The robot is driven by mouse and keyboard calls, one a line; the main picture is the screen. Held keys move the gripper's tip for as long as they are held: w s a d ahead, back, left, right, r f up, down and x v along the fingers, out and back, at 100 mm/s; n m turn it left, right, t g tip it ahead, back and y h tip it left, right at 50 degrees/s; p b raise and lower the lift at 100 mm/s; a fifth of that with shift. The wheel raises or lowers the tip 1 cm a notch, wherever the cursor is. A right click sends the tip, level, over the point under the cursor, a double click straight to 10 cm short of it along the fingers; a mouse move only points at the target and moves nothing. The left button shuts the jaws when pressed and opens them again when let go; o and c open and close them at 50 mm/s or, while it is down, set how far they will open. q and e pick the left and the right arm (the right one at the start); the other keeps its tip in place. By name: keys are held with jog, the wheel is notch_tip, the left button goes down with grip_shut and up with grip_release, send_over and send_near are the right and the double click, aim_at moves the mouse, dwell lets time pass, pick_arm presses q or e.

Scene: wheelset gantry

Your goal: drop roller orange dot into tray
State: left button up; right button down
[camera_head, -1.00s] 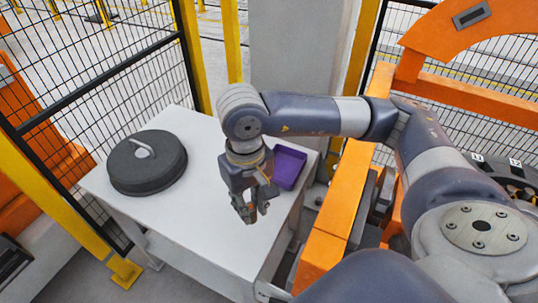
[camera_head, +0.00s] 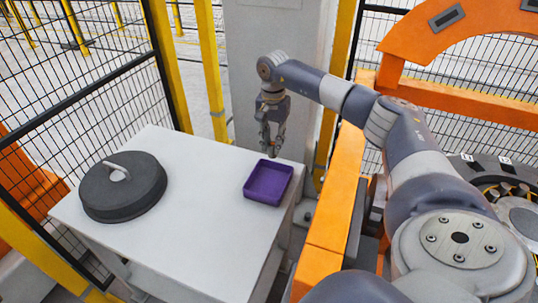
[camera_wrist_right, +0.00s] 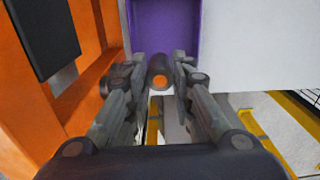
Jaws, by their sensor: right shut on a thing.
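The roller (camera_wrist_right: 160,79) is a small dark cylinder with an orange dot on its end, seen in the right wrist view. My right gripper (camera_wrist_right: 160,75) is shut on it, with a finger on each side. In the head view my right gripper (camera_head: 271,150) hangs fingers down just beyond the far edge of the purple tray (camera_head: 287,186), above table height. The tray is shallow and looks empty. Its purple floor (camera_wrist_right: 165,25) also shows at the top of the right wrist view. My left gripper is not in view.
The tray stands on a white table (camera_head: 205,230) near its right edge. A dark round lid with a handle (camera_head: 123,190) sits at the table's left. An orange frame (camera_head: 335,215) runs along the right, and a grey pillar (camera_head: 275,35) stands behind.

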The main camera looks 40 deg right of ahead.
aim_at(274, 155)
jog(key=shift+w+d+f, duration=0.1)
jog(key=shift+d, duration=0.3)
jog(key=shift+f, duration=0.15)
jog(key=shift+f+b, duration=0.7)
jog(key=shift+b, duration=0.1)
notch_tip(274, 155, down, 4)
jog(key=b, duration=0.3)
jog(key=c, duration=1.3)
grip_release()
